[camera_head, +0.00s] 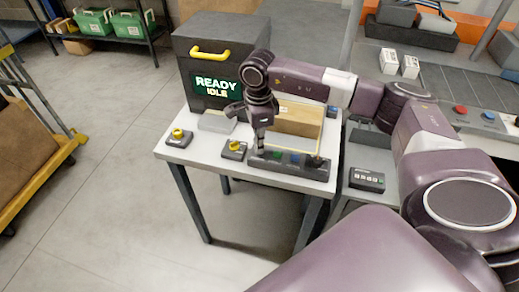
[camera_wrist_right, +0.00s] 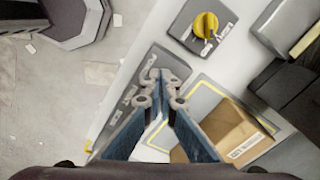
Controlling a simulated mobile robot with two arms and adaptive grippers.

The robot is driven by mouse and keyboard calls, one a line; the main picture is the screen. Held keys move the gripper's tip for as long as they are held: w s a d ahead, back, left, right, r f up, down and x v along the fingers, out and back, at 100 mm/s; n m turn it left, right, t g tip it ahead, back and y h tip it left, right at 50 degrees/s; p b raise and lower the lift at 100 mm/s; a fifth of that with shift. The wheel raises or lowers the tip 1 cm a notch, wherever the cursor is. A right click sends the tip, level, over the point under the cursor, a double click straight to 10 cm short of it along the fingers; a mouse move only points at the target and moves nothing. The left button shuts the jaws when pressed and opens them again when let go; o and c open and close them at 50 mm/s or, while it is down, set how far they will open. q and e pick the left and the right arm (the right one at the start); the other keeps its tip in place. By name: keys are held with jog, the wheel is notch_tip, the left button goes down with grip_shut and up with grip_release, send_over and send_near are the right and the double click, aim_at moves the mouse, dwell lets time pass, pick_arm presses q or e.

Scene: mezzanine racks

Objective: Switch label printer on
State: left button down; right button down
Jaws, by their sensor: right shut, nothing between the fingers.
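The dark grey machine with a yellow handle (camera_head: 210,80) stands at the back of a white table, and its display (camera_head: 217,86) reads READY IDLE. In front of it is a dark control strip (camera_head: 295,163) with coloured buttons; in the wrist view the strip (camera_wrist_right: 135,95) is lettered, seemingly POWER, PRINT and SIZE. My right gripper (camera_head: 261,148) points down at the strip's left part, shut and empty. In the wrist view its fingertips (camera_wrist_right: 161,82) meet over the strip and partly cover it; contact cannot be told. My left gripper is not in view.
Yellow-knobbed switches stand left of the strip (camera_head: 234,150) and at the table's left corner (camera_head: 178,137). A cardboard box (camera_head: 299,120) lies behind the strip. A small display (camera_head: 367,179) sits right of the table.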

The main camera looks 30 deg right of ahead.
jog(key=shift+r+p, duration=1.7)
jog(key=shift+r, duration=1.65)
